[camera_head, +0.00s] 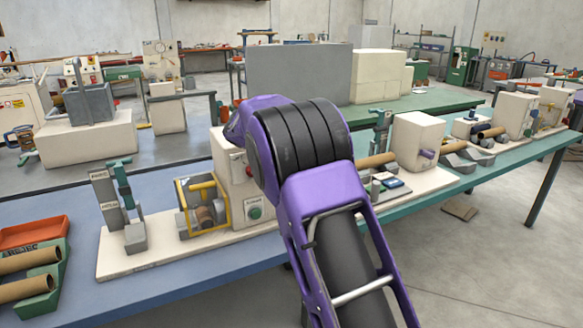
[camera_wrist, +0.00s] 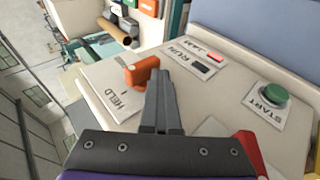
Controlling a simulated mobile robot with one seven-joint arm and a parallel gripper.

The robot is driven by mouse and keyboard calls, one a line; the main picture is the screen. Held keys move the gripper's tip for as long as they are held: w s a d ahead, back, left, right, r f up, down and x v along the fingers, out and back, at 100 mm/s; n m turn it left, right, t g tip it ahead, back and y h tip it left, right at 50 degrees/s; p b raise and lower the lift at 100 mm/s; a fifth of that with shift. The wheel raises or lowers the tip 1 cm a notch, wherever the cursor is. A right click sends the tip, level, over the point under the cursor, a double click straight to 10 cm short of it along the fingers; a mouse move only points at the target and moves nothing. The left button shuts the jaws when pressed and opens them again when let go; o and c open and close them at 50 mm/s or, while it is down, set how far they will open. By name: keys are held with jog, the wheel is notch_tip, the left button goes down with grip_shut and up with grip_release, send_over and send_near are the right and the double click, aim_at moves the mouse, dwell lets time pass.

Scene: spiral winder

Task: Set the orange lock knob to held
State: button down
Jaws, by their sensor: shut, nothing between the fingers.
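The orange lock knob (camera_wrist: 141,72) sits on a white plate on the machine's panel in the wrist view. The HELD label (camera_wrist: 120,101) with a short tick mark is on that plate, on the near side of the knob. The knob's bar lies across the picture and does not visibly line up with the HELD tick. My gripper (camera_wrist: 162,74) is shut and empty, its tips right beside the knob's right end. I cannot tell if they touch it. In the head view my purple arm hides the knob and gripper.
On the same panel are a green START button (camera_wrist: 273,95), a RUN lamp (camera_wrist: 201,70), and a red JAM lamp (camera_wrist: 215,57). A red part (camera_wrist: 248,145) stands close to my gripper's lower right. The machine's yellow-framed guard (camera_head: 203,205) is left of my arm.

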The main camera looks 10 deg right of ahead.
jog(key=p+v, duration=0.1)
jog(key=v, duration=1.6)
jog(key=shift+f, duration=0.15)
jog(key=shift+s+a, duration=0.1)
jog(key=shift+s, duration=0.05)
